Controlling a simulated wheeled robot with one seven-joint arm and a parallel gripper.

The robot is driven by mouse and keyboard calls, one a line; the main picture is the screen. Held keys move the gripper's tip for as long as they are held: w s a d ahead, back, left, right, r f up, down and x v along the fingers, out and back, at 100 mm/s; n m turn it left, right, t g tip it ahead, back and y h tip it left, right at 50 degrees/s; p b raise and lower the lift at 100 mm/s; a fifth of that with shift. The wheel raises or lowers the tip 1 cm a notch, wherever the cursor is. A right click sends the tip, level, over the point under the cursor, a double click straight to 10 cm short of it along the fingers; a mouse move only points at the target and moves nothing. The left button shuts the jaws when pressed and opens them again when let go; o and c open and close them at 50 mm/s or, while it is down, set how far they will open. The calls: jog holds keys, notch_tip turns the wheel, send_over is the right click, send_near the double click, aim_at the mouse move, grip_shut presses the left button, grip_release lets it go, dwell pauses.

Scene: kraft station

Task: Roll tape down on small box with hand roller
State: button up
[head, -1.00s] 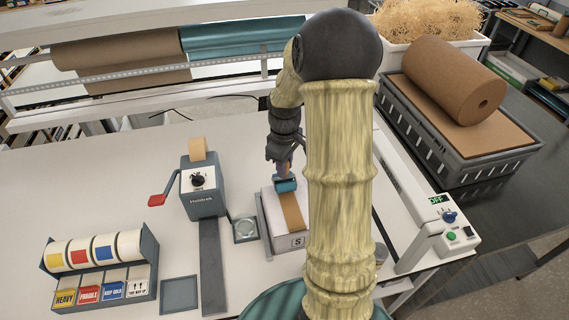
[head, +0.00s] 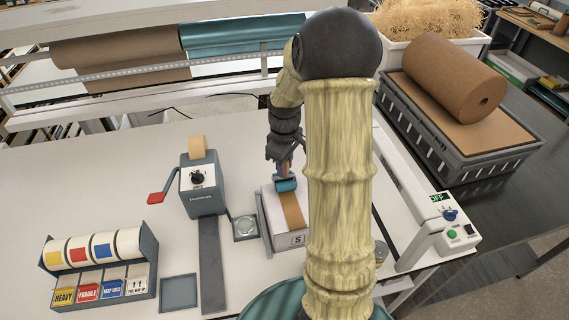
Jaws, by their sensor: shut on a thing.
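The small white box (head: 271,219), marked S, stands on the white table, partly hidden behind my arm. A strip of brown tape (head: 292,211) runs along its top and over the near side. My gripper (head: 284,164) is shut on the hand roller, above the far end of the box. The roller's blue-teal cylinder (head: 286,185) is at the far part of the tape and looks in contact with it. The handle is mostly hidden by the fingers.
A grey tape dispenser (head: 203,188) with a red lever stands left of the box. A label holder (head: 100,268) is at front left. A small square dish (head: 245,227) is beside the box. A sealer bar (head: 420,215) is at right.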

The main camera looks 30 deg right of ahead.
jog(key=shift+f, duration=0.5)
jog(key=shift+s, duration=0.1)
dwell(0.6)
jog(key=shift+s, duration=0.1)
jog(key=shift+s+a+b, duration=0.3)
jog(key=shift+s+b, duration=0.1)
jog(key=shift+s, duration=0.55)
jog(key=shift+s, duration=0.15)
jog(key=shift+s+a, duration=0.25)
jog(key=shift+s, duration=0.6)
jog(key=shift+s+a+f, duration=0.1)
jog(key=shift+s+a, duration=0.05)
jog(key=shift+s, duration=0.4)
jog(key=shift+s+a, duration=0.15)
jog(key=shift+s, duration=0.4)
